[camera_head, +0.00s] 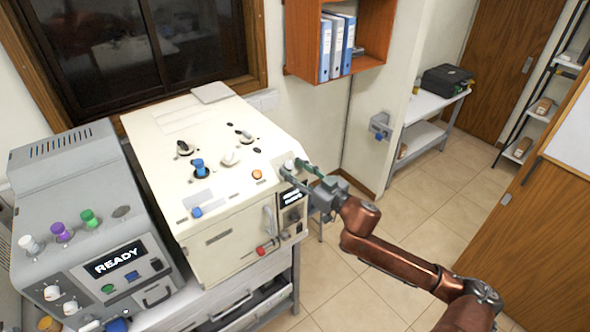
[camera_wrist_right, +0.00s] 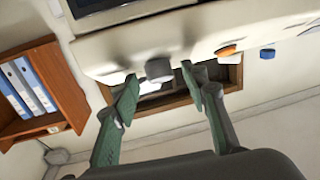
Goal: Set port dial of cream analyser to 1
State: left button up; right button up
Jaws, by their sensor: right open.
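The cream analyser (camera_head: 215,235) stands in the middle of the head view, its sloped top carrying several knobs and buttons. My right gripper (camera_head: 293,169) reaches in from the right to the analyser's upper right corner, with its green fingers apart. A pale round dial (camera_head: 288,164) sits by the fingertips, partly covered by them. In the right wrist view a grey-white dial (camera_wrist_right: 158,69) shows just beyond and between the open fingers (camera_wrist_right: 159,77), with no clear contact. Its markings and setting cannot be read. My left gripper is not in view.
A grey analyser (camera_head: 75,185) with a READY display stands at left. The cream one also has a blue-topped knob (camera_head: 199,167), an orange button (camera_head: 257,174) and a small dark display (camera_head: 292,196). An orange-brown shelf (camera_head: 302,40) with binders hangs behind. Open floor lies right.

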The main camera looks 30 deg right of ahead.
jog(key=shift+c, duration=0.6)
grip_shut()
